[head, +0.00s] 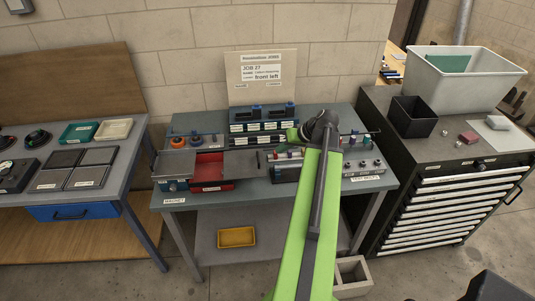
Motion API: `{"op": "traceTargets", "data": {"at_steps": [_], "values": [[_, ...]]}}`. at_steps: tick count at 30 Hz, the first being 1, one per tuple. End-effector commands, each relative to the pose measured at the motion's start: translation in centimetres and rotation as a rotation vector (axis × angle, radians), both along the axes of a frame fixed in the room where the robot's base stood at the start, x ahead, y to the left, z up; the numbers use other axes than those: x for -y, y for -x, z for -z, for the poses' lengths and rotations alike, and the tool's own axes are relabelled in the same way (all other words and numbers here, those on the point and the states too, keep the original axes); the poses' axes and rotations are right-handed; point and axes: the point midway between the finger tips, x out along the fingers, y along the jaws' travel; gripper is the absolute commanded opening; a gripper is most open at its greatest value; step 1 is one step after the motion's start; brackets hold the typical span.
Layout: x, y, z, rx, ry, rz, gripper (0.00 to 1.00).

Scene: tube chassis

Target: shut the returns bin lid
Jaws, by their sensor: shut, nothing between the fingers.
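On the middle bench, a red open-topped bin (209,170) sits at the left, its dark red inside showing. A grey flat panel (174,163) lies beside it on the left, above a blue front. I cannot read the small labels, so I cannot tell for sure which part is the returns bin lid. My gripper (296,134) is at the far end of my green arm, over the back middle of the bench, to the right of the red bin and apart from it. It is shut and empty. My arm hides part of the bench to its right.
Blue labelled racks (262,125) stand at the back under a sign board (261,76). A grey panel with knobs (363,167) is at the right. A side bench (137,150) stands left and a drawer cabinet (450,190) right. A yellow tray (236,237) sits on the lower shelf.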

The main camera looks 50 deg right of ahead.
Motion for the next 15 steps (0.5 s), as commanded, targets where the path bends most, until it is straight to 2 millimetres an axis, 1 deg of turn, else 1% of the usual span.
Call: {"op": "traceTargets", "data": {"at_steps": [1, 3, 6, 8, 11, 15], "values": [[1.3, 1.3, -0.2, 0.006, -0.001, 0.029, 0.0], [2.2, 2.3, -0.3, 0.009, -0.002, 0.05, 0.0], [2.5, 2.6, -0.3, 0.011, -0.002, 0.056, 0.0], [2.4, 2.5, -0.1, 0.011, -0.001, 0.056, 0.0], [2.3, 2.0, 0.8, 0.01, -0.001, 0.054, 0.0], [2.0, 0.3, 3.1, 0.009, -0.002, 0.052, 0.0]]}}
